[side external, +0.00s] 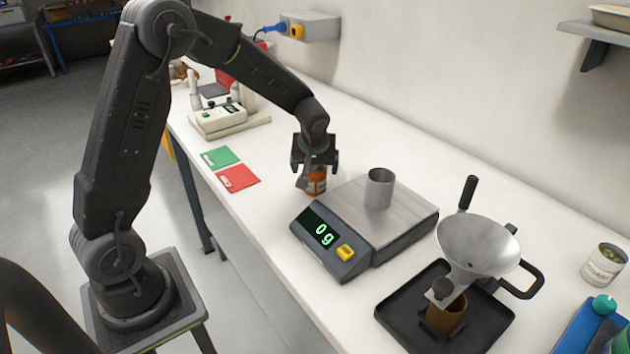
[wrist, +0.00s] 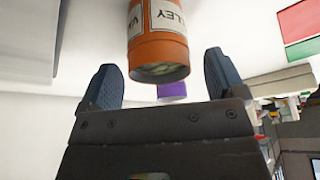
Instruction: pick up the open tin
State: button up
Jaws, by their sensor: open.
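An orange tin (side external: 317,182) with a white label stands on the white bench, left of the scale. In the wrist view the tin (wrist: 158,50) shows label letters ending in "LEY", and its near end looks open with pale contents inside. My gripper (side external: 315,165) is right at the tin, over its upper part in the side view. In the wrist view my two fingers (wrist: 160,80) are spread wide, one on each side of the tin's line, with clear gaps. The tin is partly hidden by my gripper in the side view.
A scale (side external: 347,254) reading 0 g carries a metal cup (side external: 379,188) just right of the tin. A steel funnel (side external: 477,244) stands over a black tray (side external: 400,309). Green (side external: 220,157) and red (side external: 238,178) cards lie to the left. Another tin (side external: 604,265) stands far right.

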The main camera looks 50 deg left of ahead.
jog(key=shift+x, duration=1.4)
jog(key=shift+c, duration=0.4)
jog(key=shift+r, duration=0.1)
jog(key=c, duration=1.3)
jog(key=shift+r, duration=0.6)
notch_tip(320, 180, up, 3)
jog(key=shift+f, duration=0.1)
jog(key=s+a+r, duration=0.7)
jog(key=s+a, duration=0.1)
jog(key=shift+a, duration=0.25)
